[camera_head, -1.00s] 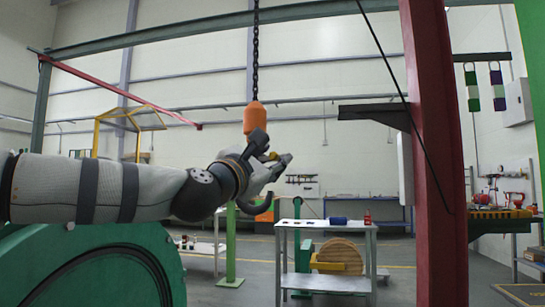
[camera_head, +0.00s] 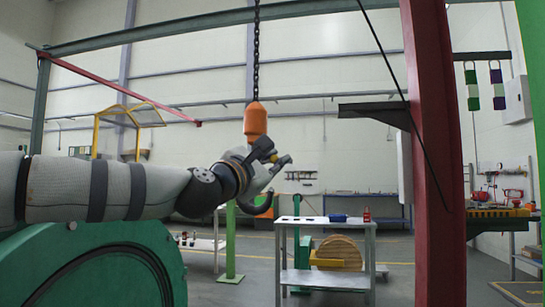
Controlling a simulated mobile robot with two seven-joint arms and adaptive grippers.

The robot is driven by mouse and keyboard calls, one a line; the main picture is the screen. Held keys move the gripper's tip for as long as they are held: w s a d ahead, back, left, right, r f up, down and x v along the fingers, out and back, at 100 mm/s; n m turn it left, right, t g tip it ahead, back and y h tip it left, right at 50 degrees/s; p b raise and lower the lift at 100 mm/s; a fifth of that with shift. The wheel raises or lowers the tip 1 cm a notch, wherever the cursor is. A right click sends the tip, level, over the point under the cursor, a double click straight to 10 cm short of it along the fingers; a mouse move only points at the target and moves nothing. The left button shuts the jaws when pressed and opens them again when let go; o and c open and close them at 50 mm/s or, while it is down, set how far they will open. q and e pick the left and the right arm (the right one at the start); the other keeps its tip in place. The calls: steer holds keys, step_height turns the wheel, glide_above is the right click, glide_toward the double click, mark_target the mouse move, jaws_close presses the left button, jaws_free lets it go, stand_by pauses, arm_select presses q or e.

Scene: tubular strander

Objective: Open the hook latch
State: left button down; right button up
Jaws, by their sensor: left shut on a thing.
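The crane hook hangs on a chain under an orange block (camera_head: 255,121) in the middle of the head view. Its dark curved lower part (camera_head: 249,208) shows below my left gripper. My left gripper (camera_head: 275,158) comes in from the left and lies across the upper part of the hook, just under the orange block. Its fingers are shut on the hook latch, which is mostly hidden behind the gripper. A small yellow bit shows between the fingers. My right gripper is not in view.
A dark chain (camera_head: 256,55) runs up from the block. A red column (camera_head: 437,160) stands at the right. A grey table (camera_head: 325,224) and a wooden reel (camera_head: 340,253) stand behind and below. A green machine (camera_head: 85,265) fills the lower left.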

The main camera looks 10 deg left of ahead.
arm_select(q)
steer(key=c, duration=1.6)
jaws_free()
steer(key=shift+o, duration=0.2)
steer(key=v, duration=1.2)
steer(key=shift+d+f, duration=0.1)
steer(key=shift+f, duration=0.05)
